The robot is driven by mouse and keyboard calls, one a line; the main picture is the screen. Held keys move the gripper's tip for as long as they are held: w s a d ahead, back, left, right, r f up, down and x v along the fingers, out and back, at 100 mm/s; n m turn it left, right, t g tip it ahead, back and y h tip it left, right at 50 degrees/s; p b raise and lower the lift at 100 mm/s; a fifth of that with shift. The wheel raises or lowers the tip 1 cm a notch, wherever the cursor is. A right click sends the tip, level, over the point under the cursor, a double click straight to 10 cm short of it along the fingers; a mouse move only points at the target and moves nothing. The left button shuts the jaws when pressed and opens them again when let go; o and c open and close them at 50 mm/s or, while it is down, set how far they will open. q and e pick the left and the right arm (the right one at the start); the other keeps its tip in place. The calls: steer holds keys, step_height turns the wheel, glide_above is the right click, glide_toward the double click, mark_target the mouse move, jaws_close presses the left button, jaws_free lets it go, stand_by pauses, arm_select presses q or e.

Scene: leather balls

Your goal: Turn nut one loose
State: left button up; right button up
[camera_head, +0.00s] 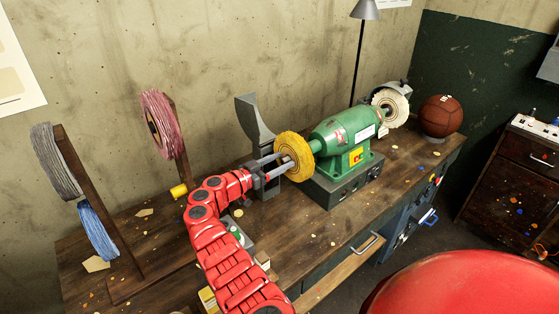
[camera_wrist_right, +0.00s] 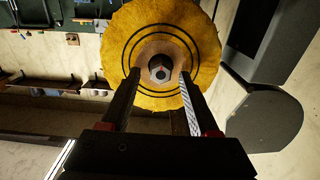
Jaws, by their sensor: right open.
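The green polishing machine (camera_head: 345,137) stands on the workbench with a yellow buffing wheel (camera_head: 295,148) on its left side and a white wheel (camera_head: 391,104) on its right side. The nut (camera_wrist_right: 160,74) is at the centre of the yellow wheel, which fills the upper middle of the right wrist view (camera_wrist_right: 200,40). My right gripper (camera_head: 283,165) is open in front of the yellow wheel. In the right wrist view its two fingers (camera_wrist_right: 160,92) lie on either side of the nut; I cannot tell whether they touch it. My left gripper is not in view.
A grey dust hood (camera_head: 255,120) stands behind the yellow wheel, close to my right gripper. Spools of pink (camera_head: 160,122), grey and blue thread stand at the left. A brown ball (camera_head: 441,116) sits at the bench's far right. A red rounded surface fills the lower right.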

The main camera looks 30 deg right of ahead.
jaws_close()
steer(key=shift+f, duration=0.1)
stand_by(0.3)
